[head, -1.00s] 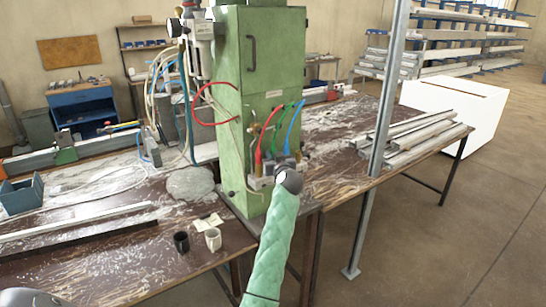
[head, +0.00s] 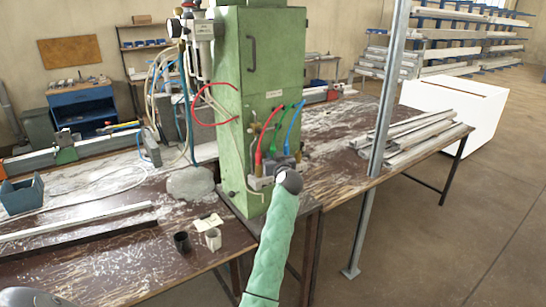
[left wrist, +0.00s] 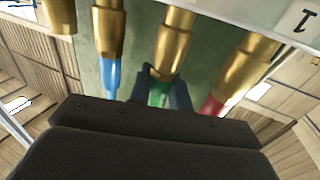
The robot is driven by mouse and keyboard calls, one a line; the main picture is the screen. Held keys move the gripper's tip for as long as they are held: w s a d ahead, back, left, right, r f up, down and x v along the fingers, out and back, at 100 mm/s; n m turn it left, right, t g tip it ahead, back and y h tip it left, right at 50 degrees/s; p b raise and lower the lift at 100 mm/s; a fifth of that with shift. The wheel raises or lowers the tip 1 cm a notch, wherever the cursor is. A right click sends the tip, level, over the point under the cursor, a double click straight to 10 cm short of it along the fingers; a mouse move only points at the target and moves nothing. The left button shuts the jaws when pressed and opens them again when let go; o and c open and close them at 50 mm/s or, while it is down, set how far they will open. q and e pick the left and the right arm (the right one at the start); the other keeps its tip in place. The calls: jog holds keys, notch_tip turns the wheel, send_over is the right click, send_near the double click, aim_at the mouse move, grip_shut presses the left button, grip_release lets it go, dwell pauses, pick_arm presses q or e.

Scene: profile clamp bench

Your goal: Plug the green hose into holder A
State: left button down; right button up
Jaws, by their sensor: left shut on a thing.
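My left gripper (head: 285,166) is at the front of the green cabinet, low down among the hoses. In the left wrist view its dark fingers (left wrist: 161,88) are shut around the green hose (left wrist: 158,96), just below a brass fitting (left wrist: 171,45). The green hose also shows in the head view (head: 277,130), curving up the cabinet between the red and blue ones. The upper end of the brass fitting reaches a pale edge; whether it is seated there I cannot tell. I cannot make out which holder is A. My right gripper is not in view.
The blue hose (left wrist: 109,78) and red hose (left wrist: 211,106) hang from brass fittings close on either side of the fingers. A label marked 1 (left wrist: 303,20) is at the upper right. A black cup (head: 181,242) and a pale cup (head: 213,239) stand on the bench at left.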

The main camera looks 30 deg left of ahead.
pick_arm(q)
jog(key=shift+r, duration=0.2)
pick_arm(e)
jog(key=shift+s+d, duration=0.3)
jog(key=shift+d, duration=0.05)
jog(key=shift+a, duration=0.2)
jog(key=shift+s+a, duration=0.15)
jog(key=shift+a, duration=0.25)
pick_arm(q)
jog(key=shift+r+p, duration=0.1)
jog(key=shift+p, duration=0.2)
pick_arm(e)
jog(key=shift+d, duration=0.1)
